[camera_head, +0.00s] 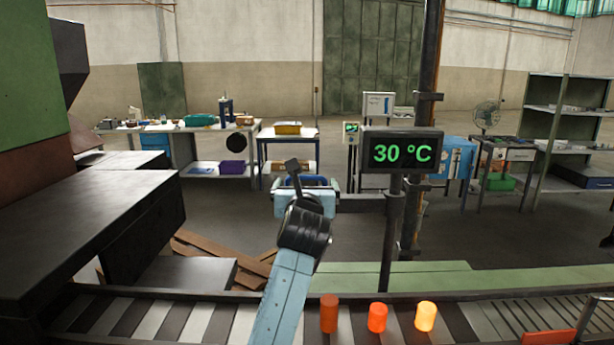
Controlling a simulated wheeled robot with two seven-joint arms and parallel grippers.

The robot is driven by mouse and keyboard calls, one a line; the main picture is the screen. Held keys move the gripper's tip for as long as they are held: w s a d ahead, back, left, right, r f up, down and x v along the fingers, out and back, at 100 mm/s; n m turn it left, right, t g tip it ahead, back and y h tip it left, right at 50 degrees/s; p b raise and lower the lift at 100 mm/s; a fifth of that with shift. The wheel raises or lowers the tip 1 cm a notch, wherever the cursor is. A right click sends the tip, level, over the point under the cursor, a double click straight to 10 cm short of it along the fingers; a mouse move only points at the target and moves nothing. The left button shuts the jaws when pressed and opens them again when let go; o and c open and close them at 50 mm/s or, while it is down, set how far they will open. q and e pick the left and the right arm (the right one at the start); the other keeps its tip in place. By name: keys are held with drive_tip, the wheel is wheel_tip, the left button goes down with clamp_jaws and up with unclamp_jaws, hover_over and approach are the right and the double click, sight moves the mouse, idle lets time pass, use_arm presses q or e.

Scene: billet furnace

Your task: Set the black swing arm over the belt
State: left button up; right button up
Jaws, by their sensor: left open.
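The roller belt (205,320) runs across the bottom of the view. Three glowing billets stand upright on it: a dark orange one (329,313), a bright orange one (377,317) and a yellow-orange one (425,316). My left arm reaches up from the bottom centre across the belt, hiding part of it. My left gripper (306,183) is beyond the belt, open, pointing away from me. I cannot pick out the black swing arm for certain. A thin slanted bar (584,318) stands at the belt's lower right. My right gripper is out of view.
A dark post carries a 30 °C display (402,151) just right of my left gripper. A dark furnace shelf (80,225) fills the left. A red plate (548,338) is at the bottom right. Work tables (210,128) stand far back, with open floor before them.

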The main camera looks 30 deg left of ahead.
sight(306, 178)
use_arm(q)
drive_tip(key=shift+p+x, duration=0.3)
drive_tip(key=shift+x, duration=2.55)
drive_tip(key=c, duration=1.3)
